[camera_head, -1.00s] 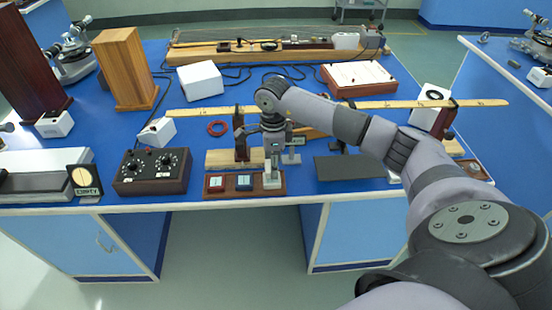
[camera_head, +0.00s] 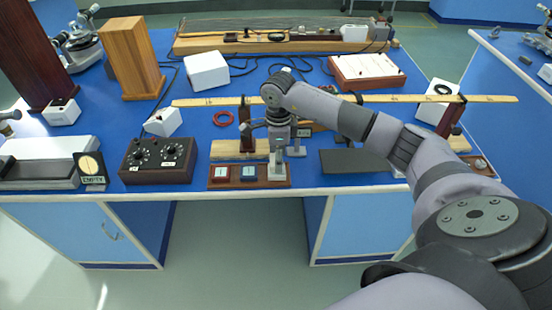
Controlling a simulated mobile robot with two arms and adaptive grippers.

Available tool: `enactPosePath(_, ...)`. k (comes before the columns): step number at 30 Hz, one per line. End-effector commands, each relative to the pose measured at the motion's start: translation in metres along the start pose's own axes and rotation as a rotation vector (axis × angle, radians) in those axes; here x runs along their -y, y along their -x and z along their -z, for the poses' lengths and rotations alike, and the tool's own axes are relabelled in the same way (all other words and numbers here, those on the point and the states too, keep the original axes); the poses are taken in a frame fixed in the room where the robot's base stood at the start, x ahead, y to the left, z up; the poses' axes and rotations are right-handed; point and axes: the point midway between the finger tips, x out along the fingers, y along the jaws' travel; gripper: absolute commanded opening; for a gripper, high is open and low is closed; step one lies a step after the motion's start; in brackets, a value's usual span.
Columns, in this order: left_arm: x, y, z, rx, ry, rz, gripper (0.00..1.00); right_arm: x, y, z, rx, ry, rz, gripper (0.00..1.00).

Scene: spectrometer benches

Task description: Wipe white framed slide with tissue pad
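A small wooden tray (camera_head: 215,185) lies near the front edge of the bench. It holds a red-framed slide (camera_head: 222,172) and a blue-framed slide (camera_head: 248,172). My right gripper (camera_head: 277,165) points down over the tray's right end. A pale upright piece shows at its fingertips, but I cannot tell whether it is finger or a held thing. No white framed slide can be made out; the tray's right end is partly covered by the gripper. I cannot make out a tissue pad. My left gripper is not in view.
A black control box (camera_head: 158,162) and a card reading EMPTY (camera_head: 90,168) stand to the left. A dark flat mat (camera_head: 350,162) lies to the right. A long yellow ruler (camera_head: 200,102) crosses behind my gripper. A wooden block (camera_head: 235,148) lies behind the tray.

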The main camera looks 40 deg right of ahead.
Motion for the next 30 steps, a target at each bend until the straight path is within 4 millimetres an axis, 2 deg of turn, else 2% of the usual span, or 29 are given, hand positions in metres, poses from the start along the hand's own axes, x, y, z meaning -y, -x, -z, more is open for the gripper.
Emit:
enactPosePath(1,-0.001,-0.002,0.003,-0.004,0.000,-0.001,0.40,0.001,-0.002,0.003,-0.001,-0.003,0.001,0.19)
enactPosePath(5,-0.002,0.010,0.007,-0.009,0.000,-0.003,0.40,0.004,0.024,0.005,0.002,-0.005,0.005,0.19)
enactPosePath(7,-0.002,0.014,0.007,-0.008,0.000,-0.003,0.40,0.004,0.028,0.007,0.000,-0.007,0.002,0.19)
enactPosePath(15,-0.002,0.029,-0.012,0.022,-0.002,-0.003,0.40,0.007,0.052,0.014,0.000,-0.013,0.002,0.19)
enactPosePath(21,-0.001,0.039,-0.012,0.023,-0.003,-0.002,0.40,0.008,0.070,0.018,0.000,-0.017,0.002,0.19)
enactPosePath(30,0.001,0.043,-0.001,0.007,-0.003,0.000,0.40,0.009,0.079,0.021,0.000,-0.020,0.000,0.19)
